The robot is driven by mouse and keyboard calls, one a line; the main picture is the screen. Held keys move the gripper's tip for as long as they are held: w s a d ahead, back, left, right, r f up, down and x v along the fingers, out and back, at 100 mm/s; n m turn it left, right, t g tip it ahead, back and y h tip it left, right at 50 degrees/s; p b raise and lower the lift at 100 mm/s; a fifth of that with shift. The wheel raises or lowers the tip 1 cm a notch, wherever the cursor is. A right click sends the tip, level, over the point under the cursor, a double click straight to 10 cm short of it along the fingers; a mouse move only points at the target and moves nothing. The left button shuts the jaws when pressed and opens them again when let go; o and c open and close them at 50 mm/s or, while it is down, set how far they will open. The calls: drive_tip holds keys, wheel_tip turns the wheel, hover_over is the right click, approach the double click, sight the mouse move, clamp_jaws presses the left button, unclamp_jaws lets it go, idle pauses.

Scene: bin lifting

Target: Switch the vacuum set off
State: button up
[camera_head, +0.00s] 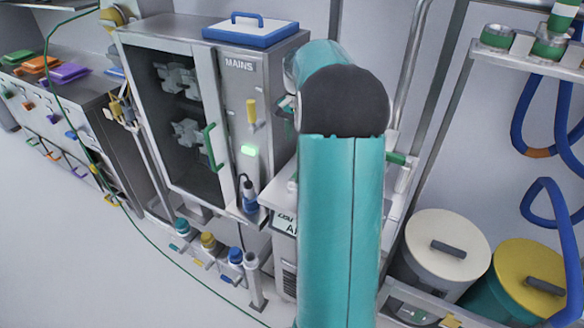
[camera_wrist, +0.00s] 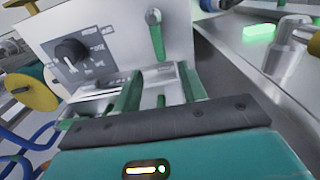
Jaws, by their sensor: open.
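In the wrist view, a light panel (camera_wrist: 110,40) faces me. It carries a black rotary knob (camera_wrist: 70,52) with a white pointer mark and printed labels too blurred to read. To the right of the knob, a green lever (camera_wrist: 156,40) with a round metal end on top stands upright on the panel. My gripper (camera_wrist: 160,80) is open, its two green fingers apart, pointing at the lower part of the panel. I see nothing held between them. I cannot tell whether a fingertip touches the panel. In the head view my teal arm hides the panel and my gripper.
The MAINS cabinet (camera_head: 240,85) stands left of my arm with a yellow handle (camera_head: 251,111) and a lit green lamp (camera_head: 250,150). Lidded bins (camera_head: 447,245) stand at lower right. Blue hoses (camera_head: 565,120) hang at right. The floor (camera_head: 70,250) at left is open, crossed by a green cable.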

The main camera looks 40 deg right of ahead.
drive_tip(key=f, duration=1.1)
drive_tip(key=shift+s+d+f, duration=0.2)
drive_tip(key=shift+s+f, duration=0.05)
drive_tip(key=shift+f, duration=0.15)
drive_tip(key=shift+a+f, duration=0.1)
drive_tip(key=shift+f, duration=0.25)
clamp_jaws()
